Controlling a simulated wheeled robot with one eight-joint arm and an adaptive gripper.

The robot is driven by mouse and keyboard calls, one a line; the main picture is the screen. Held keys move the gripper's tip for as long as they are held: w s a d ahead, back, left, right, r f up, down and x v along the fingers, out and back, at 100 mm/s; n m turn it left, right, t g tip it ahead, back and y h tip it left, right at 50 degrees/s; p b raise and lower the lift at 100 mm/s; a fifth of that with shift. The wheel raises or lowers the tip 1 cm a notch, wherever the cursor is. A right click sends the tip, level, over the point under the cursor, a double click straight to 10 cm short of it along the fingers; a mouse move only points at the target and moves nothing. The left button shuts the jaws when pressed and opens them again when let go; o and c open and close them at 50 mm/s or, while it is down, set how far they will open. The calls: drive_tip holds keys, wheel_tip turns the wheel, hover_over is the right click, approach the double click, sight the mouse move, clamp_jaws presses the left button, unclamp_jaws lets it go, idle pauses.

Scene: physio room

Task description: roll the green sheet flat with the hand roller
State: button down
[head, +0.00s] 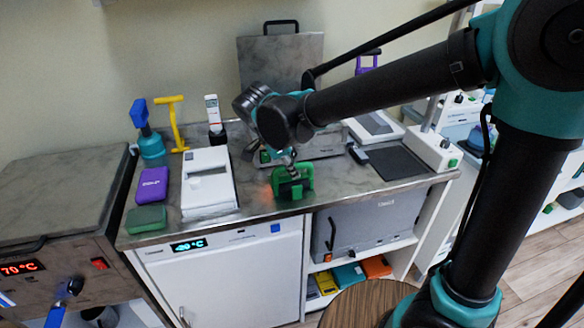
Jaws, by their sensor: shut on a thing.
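My gripper (291,172) is low over the steel worktop, right of the white box and near the front edge. It is shut on a green frame-shaped thing (306,180) with dark parts in its middle. This may be the hand roller, but its roller part cannot be made out. The green thing is upright, at or just above the worktop; contact is unclear. No flat green sheet can be clearly told in this view. A dark green, rounded pad-like block (146,219) lies at the worktop's front left corner.
A dark flat plate (397,162) lies right. A heated steel unit (55,200) stands far left.

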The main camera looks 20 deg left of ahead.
drive_tip(key=shift+w+a, duration=0.6)
drive_tip(key=shift+w, duration=0.4)
drive_tip(key=shift+w+a, duration=0.65)
drive_tip(key=shift+w, duration=0.35)
drive_tip(key=shift+w+a, duration=0.6)
drive_tip(key=shift+w, duration=0.4)
drive_tip(key=shift+s+d, duration=0.6)
drive_tip(key=shift+s, duration=0.4)
drive_tip(key=shift+s+d, duration=0.65)
drive_tip(key=shift+s, duration=0.35)
drive_tip(key=shift+s+d, duration=0.6)
drive_tip(key=shift+s, duration=0.4)
idle(1.9)
